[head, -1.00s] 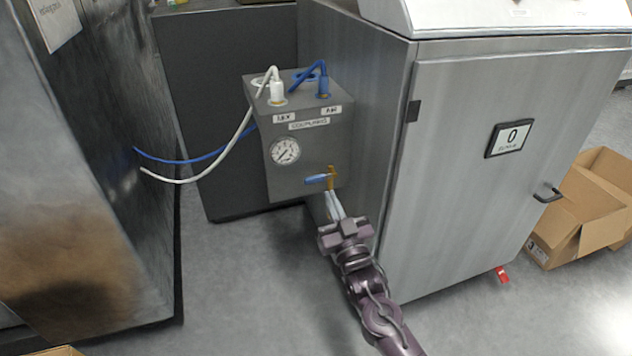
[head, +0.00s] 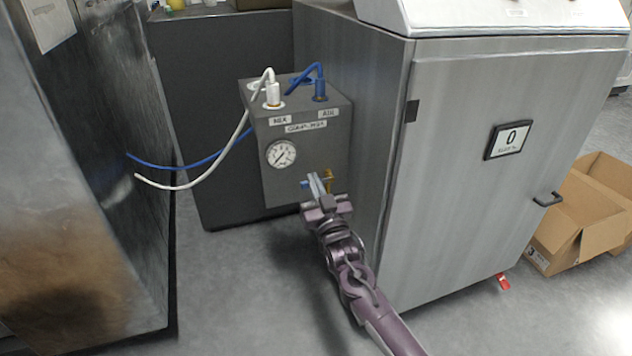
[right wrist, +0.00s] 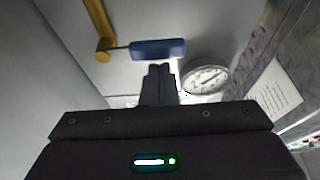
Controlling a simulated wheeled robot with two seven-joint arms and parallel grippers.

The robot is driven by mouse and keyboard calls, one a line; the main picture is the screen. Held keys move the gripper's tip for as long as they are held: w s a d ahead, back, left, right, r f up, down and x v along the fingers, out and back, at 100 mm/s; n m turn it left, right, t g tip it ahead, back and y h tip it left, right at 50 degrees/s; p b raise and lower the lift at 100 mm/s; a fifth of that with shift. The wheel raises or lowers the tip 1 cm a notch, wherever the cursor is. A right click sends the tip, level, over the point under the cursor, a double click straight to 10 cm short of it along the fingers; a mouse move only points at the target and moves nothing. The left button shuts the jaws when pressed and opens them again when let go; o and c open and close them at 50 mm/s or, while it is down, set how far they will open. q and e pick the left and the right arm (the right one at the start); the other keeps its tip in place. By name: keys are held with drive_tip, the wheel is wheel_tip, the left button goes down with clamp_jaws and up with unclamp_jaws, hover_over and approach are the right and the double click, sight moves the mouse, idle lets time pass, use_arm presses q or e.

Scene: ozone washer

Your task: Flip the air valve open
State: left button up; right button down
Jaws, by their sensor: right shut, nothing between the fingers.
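The air valve has a blue lever handle (right wrist: 158,48) on a brass fitting (head: 327,178), on the front of a grey control box (head: 290,188). In the right wrist view the handle lies sideways, with the brass pipe (right wrist: 98,25) at its left. My right gripper (head: 317,181) is shut and empty. Its fingertips are at the valve handle and partly cover it in the head view. In the right wrist view the fingertips (right wrist: 160,70) sit just below the handle; I cannot tell whether they touch it. My left gripper is not in view.
A round gauge (head: 281,154) is on the box face, left of the valve. White and blue hoses (head: 200,165) run from the box top toward the left cabinet. A large steel cabinet (head: 460,170) stands close on the right, with cardboard boxes (head: 585,215) beyond.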

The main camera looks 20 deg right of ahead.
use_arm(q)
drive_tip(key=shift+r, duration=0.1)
use_arm(e)
drive_tip(key=shift+f+n, duration=0.2)
drive_tip(key=shift+n, duration=0.1)
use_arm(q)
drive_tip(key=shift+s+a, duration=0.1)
use_arm(e)
drive_tip(key=shift+f+n+y, duration=0.3)
drive_tip(key=shift+n+y, duration=0.2)
drive_tip(key=shift+n, duration=0.3)
use_arm(q)
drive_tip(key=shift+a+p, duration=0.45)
drive_tip(key=shift+p, duration=0.05)
use_arm(e)
drive_tip(key=shift+d+f+n+g+y, duration=0.3)
drive_tip(key=shift+f+n+y, duration=0.45)
drive_tip(key=shift+n, duration=0.95)
drive_tip(key=shift+d+f+n+g+y, duration=0.1)
drive_tip(key=shift+f+n+g+y, duration=0.55)
drive_tip(key=shift+n, duration=1.05)
drive_tip(key=shift+d+f+n+g+y, duration=0.15)
drive_tip(key=shift+f+n+y, duration=0.35)
drive_tip(key=shift+f+n, duration=0.85)
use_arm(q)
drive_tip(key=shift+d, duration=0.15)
use_arm(e)
drive_tip(key=shift+d+r+n, duration=0.2)
drive_tip(key=shift+r+n, duration=0.05)
drive_tip(key=shift+n, duration=0.1)
